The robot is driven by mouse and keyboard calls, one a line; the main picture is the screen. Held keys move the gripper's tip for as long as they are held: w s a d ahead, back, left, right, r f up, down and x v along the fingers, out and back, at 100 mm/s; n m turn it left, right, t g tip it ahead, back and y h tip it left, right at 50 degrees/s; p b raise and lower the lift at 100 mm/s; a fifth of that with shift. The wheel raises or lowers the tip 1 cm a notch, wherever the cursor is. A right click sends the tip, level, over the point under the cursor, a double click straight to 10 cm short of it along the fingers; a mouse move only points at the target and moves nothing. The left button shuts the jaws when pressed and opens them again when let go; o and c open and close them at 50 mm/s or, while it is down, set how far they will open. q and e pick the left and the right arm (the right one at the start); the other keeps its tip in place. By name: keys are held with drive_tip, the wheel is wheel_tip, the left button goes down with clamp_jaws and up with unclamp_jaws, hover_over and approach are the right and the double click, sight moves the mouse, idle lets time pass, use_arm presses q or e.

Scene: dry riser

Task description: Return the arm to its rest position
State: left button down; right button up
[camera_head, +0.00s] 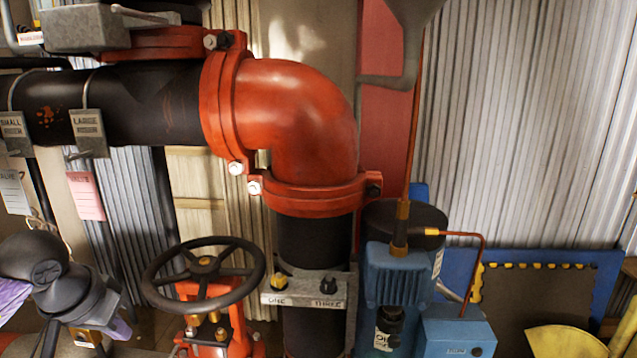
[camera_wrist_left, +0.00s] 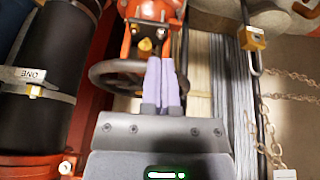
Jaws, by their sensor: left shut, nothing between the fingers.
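My left arm (camera_head: 60,280), dark grey, comes in at the lower left of the head view. My left gripper (camera_head: 121,329) is low there, left of the black handwheel (camera_head: 203,272), with a bit of its purple fingers showing. In the left wrist view its two purple fingers (camera_wrist_left: 164,62) lie together, shut and empty. They point towards the handwheel (camera_wrist_left: 108,78), which shows behind them; whether they touch it cannot be told. My right arm and gripper are in neither view.
A red elbow pipe (camera_head: 295,115) and black pipe stand behind the wheel. A blue pump (camera_head: 397,275) is to the right. Tags (camera_head: 87,196) hang at left. A padlock (camera_wrist_left: 252,38) and chains (camera_wrist_left: 268,140) hang right of the fingers in the wrist view.

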use_arm(q)
drive_tip(key=w+d+f+n+h, duration=0.3)
drive_tip(key=d+f+n+h, duration=0.8)
drive_tip(key=n, duration=0.4)
wheel_tip(320, 180, down, 14)
drive_tip(key=s+a+n+t+y, duration=0.15)
drive_tip(key=n+t, duration=0.25)
drive_tip(key=n, duration=0.9)
drive_tip(key=s+n+t+y, duration=0.1)
drive_tip(key=n+t+y, duration=0.2)
drive_tip(key=n, duration=0.9)
drive_tip(key=s+a+f+n+g+y, duration=0.35)
drive_tip(key=s+f+n+y, duration=0.35)
drive_tip(key=s+f+n, duration=1.2)
drive_tip(key=s+d+f+n+g, duration=0.1)
drive_tip(key=s+n+g, duration=0.3)
drive_tip(key=s, duration=0.7)
drive_tip(key=s+d+f+n+g, duration=0.1)
drive_tip(key=s+f+n+g, duration=0.1)
drive_tip(key=s+n+g, duration=0.2)
drive_tip(key=s+n, duration=0.3)
drive_tip(key=s, duration=0.5)
drive_tip(key=shift+d+f, duration=0.3)
drive_tip(key=shift+d, duration=0.1)
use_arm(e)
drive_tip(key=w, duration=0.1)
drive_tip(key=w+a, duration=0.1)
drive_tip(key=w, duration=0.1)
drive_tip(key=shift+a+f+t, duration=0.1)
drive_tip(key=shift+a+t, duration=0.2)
